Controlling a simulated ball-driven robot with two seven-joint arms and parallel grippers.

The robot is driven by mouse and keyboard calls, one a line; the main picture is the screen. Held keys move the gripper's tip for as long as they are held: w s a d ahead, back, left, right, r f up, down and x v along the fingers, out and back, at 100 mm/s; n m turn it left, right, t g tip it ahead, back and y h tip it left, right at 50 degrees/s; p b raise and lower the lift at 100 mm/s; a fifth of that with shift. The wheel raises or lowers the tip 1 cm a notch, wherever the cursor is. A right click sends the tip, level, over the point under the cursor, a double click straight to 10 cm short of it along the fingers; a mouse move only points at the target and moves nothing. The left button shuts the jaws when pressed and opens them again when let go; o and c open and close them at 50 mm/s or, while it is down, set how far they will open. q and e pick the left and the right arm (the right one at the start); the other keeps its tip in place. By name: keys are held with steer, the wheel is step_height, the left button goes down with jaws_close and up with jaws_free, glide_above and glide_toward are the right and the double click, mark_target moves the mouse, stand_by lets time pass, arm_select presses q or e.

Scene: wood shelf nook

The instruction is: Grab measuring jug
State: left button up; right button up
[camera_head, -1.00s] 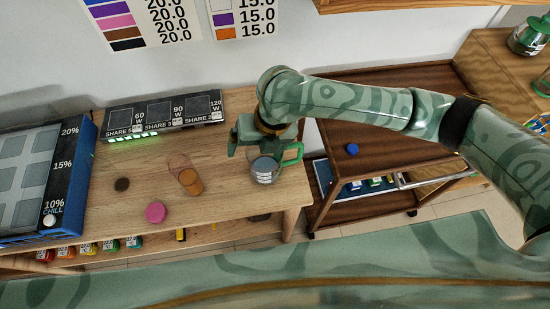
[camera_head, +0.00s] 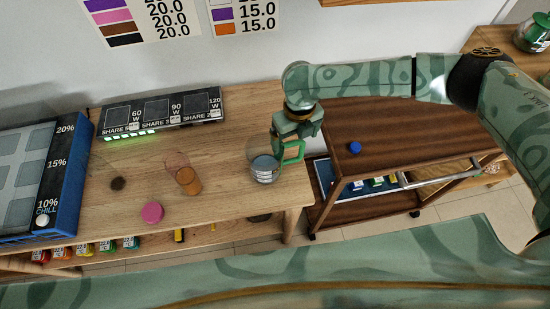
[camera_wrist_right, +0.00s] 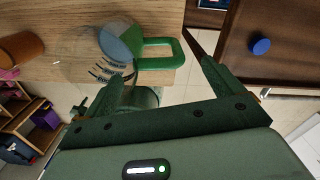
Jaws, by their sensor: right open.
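The measuring jug (camera_head: 264,171), clear with dark markings, a grey-blue lower part and a green handle, stands near the right end of the light wooden table. My right gripper (camera_head: 291,143) is open at the jug's handle side, close above the green handle. In the right wrist view, the jug (camera_wrist_right: 118,43) and its handle lie ahead of the spread fingers of the right gripper (camera_wrist_right: 150,88), with the handle between them in the picture. I cannot tell whether a finger touches the jug. My left gripper is not in view.
An orange cup (camera_head: 188,181), a pink disc (camera_head: 152,213) and a dark round piece (camera_head: 117,184) are left of the jug. A black display panel (camera_head: 160,112) stands behind. A dark wooden cart (camera_head: 400,130) with a blue knob (camera_head: 355,147) is at the right.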

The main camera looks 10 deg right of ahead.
mark_target(295, 144)
step_height(295, 144, down, 5)
steer(key=shift+f+b, duration=0.1)
steer(key=shift+b, duration=0.45)
steer(key=c, duration=1.3)
